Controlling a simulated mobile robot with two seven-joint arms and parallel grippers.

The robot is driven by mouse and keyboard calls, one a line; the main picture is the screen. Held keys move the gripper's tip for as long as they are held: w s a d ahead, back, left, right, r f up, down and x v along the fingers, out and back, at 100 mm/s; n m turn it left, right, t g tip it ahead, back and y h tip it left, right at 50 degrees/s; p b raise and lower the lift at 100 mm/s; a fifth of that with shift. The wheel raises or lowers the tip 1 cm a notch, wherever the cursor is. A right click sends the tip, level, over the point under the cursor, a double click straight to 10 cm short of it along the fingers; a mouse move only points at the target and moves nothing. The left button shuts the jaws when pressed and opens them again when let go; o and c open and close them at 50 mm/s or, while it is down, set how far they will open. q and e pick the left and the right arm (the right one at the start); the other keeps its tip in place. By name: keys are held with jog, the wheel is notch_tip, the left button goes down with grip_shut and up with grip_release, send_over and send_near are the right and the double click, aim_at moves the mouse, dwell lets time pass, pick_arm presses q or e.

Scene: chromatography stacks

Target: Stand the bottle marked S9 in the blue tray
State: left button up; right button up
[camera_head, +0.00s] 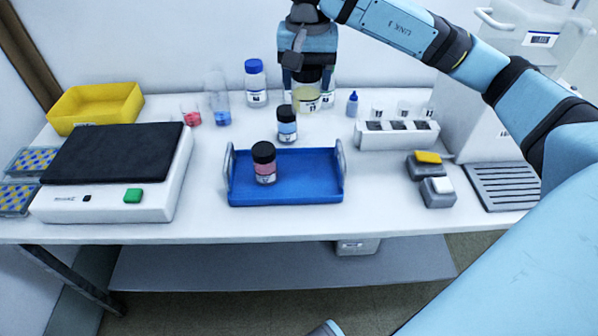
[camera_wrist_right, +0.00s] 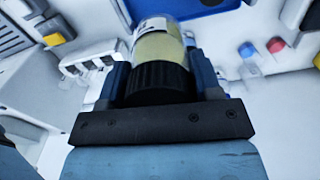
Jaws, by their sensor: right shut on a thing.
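My right gripper (camera_head: 308,78) is shut on a bottle with pale yellow contents (camera_head: 306,99) at the back of the bench. In the right wrist view the gripper (camera_wrist_right: 160,78) clasps this bottle's black cap (camera_wrist_right: 158,82), with the yellow body (camera_wrist_right: 159,46) beyond. Its label is too small to read, so I cannot confirm S9. The blue tray (camera_head: 309,187) lies at the bench's front middle. A black-capped bottle with pink contents (camera_head: 264,163) stands upright in its left part. The tray's right part is bare. My left gripper is out of view.
A black-capped bottle with blue contents (camera_head: 287,125) stands just behind the tray. A blue-capped bottle (camera_head: 255,84), beakers (camera_head: 216,102) and a small blue dropper bottle (camera_head: 352,104) stand at the back. A white rack (camera_head: 397,137) is right; a black-topped device (camera_head: 115,155) is left.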

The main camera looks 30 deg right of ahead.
notch_tip(320, 180, down, 20)
jog(key=b, duration=0.3)
jog(key=shift+r, duration=0.2)
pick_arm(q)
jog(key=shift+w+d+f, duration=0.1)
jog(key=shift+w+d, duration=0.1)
pick_arm(e)
jog(key=shift+f, duration=0.1)
jog(key=o, duration=1)
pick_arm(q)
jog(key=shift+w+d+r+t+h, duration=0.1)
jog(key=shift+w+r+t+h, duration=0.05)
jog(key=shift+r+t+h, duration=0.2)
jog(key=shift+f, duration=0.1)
